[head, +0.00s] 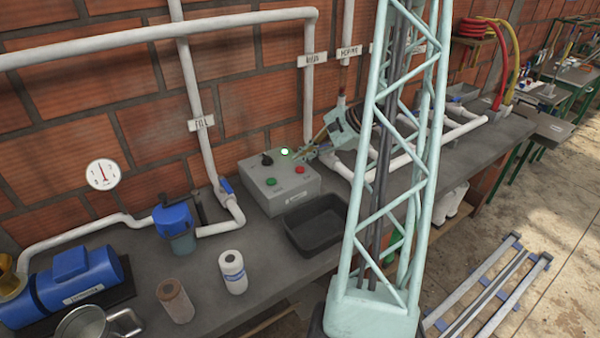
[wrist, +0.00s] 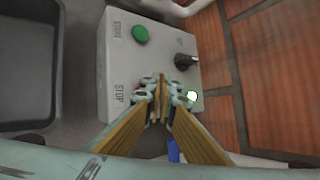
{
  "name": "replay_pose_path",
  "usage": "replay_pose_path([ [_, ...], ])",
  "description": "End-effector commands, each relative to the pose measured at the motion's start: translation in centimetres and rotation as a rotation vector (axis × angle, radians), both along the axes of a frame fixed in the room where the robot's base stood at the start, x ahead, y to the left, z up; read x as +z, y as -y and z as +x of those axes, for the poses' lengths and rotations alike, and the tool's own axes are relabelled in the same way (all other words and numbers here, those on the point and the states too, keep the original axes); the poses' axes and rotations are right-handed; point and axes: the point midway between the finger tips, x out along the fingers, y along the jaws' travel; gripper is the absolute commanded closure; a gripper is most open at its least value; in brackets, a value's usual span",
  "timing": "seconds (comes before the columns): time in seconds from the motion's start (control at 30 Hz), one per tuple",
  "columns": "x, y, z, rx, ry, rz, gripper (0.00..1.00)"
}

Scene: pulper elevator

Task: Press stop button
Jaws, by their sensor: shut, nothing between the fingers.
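The grey control box (head: 280,190) stands on the counter against the brick wall. My gripper (head: 303,152) is by the box's back right edge, behind the red button in the head view. In the wrist view my gripper (wrist: 160,88) is shut and empty over the box, between the STOP label (wrist: 120,93) and the lit lamp (wrist: 192,95). The fingers mostly hide the red button there; I cannot tell whether they touch anything.
A dark empty tray (head: 318,225) sits in front of the box. White pipes (head: 232,215) run left of it and others rise along the wall behind. A blue-topped filter housing (head: 175,225) and a white cartridge (head: 233,272) stand on the left counter.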

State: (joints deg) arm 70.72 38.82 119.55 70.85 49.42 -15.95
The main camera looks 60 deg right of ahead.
Motion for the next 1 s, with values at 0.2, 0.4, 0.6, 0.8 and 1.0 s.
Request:
replay_pose_path([
  [0.2, -1.08, 0.0, 0.0, 0.0, 0.0, 0.0, 1.0],
  [0.4, -1.34, 0.01, 0.0, 0.0, 0.0, 0.0, 1.0],
  [0.6, -1.33, 0.01, 0.0, 0.0, 0.0, 0.0, 1.0],
  [0.8, -1.33, 0.01, 0.0, 0.0, 0.0, 0.0, 1.0],
  [1.0, -1.33, 0.01, 0.0, 0.0, 0.0, 0.0, 1.0],
])
